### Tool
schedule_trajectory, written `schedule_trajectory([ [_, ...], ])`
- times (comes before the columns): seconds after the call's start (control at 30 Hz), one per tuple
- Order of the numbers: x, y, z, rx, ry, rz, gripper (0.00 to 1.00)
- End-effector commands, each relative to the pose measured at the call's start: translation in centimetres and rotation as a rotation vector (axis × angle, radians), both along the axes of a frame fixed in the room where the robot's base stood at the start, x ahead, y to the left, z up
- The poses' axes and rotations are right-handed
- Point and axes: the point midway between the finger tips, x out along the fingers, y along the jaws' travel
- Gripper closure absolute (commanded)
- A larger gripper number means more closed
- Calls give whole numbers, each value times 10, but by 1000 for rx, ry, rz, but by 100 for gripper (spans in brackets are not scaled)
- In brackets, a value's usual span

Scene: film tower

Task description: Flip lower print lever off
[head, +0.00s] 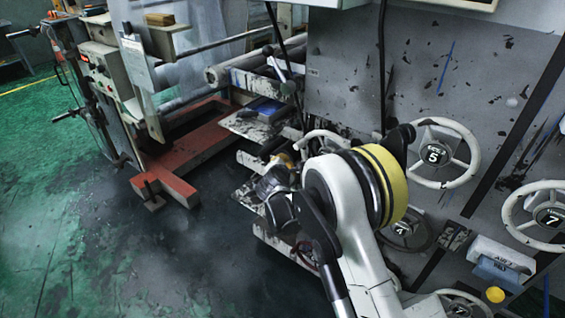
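A small lever (283,68) with a dark knob stands on the machine's left side, above a ledge with a blue patch. I cannot tell whether it is the lower print lever, or whether it is on or off. My white arm with a yellow band fills the middle front and hides part of the machine's lower left side. Dark parts show on both sides of the arm's joint, but I cannot make out my gripper's fingertips or whether they touch anything.
A red frame (180,160) stands further left. The green floor (60,210) at left is open.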

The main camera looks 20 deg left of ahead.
Motion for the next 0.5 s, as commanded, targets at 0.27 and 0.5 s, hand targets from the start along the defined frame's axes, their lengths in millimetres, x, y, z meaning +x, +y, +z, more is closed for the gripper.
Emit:
schedule_trajectory([
  [0.27,-3,-10,-2,0,2,-3,100],
  [0.5,-4,-12,-3,-1,3,-6,100],
])
